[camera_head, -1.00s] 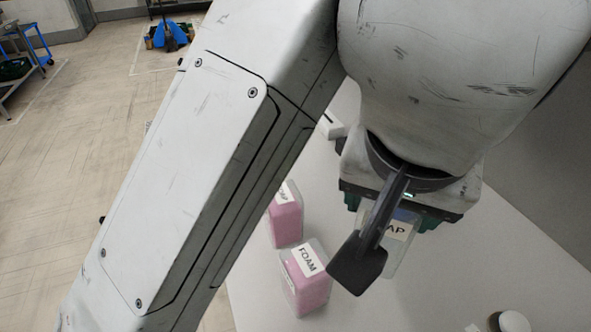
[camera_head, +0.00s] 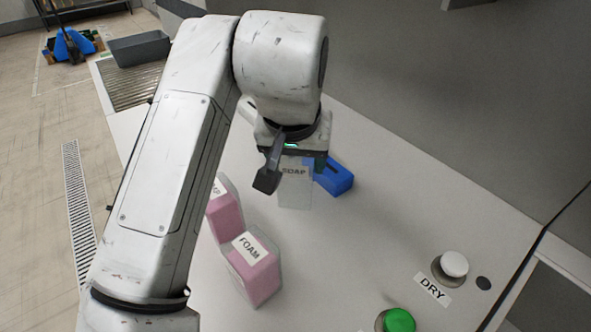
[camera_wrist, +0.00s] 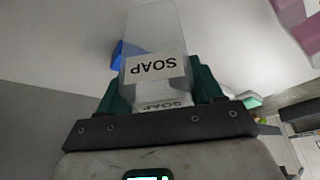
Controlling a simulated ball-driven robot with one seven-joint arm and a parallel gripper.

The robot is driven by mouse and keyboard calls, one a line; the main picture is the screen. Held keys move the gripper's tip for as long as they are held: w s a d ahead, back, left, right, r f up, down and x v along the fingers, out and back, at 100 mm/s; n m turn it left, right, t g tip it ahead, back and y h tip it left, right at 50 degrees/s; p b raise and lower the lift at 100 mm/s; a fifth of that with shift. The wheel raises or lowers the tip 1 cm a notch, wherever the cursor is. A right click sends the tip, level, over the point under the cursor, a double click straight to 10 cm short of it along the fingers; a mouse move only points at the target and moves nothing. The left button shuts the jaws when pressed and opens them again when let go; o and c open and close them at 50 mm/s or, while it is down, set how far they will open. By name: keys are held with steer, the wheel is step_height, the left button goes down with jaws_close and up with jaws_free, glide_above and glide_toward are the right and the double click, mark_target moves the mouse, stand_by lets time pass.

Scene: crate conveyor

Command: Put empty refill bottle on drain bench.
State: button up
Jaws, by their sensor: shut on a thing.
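My gripper (camera_head: 298,160) is shut on a clear, empty-looking bottle (camera_head: 295,194) labelled SOAP, which hangs below it over the white bench top (camera_head: 345,240). In the wrist view the bottle (camera_wrist: 150,28) sits between the green fingers, its SOAP label facing the camera. I cannot tell whether its base touches the surface. Two pink-filled bottles stand left of it: one labelled FOAM (camera_head: 257,272), and one (camera_head: 224,212) partly hidden by my arm. No surface is marked as the drain bench.
A blue block (camera_head: 334,176) lies just right of the held bottle. A white button (camera_head: 454,264) marked DRY and a green button (camera_head: 399,320) are at the front right. A grey crate (camera_head: 139,48) sits by a ridged surface (camera_head: 130,87) at back left. Bench space right of centre is clear.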

steer(key=shift+s+x, duration=0.2)
steer(key=shift+x, duration=0.8)
steer(key=shift+s+x, duration=0.2)
steer(key=shift+x, duration=0.8)
steer(key=shift+a+f, duration=0.2)
steer(key=shift+f, duration=0.15)
steer(key=o, duration=1)
steer(key=shift+o, duration=0.2)
steer(key=v, duration=1.2)
steer(key=shift+r+p, duration=0.3)
steer(key=shift+w, duration=0.1)
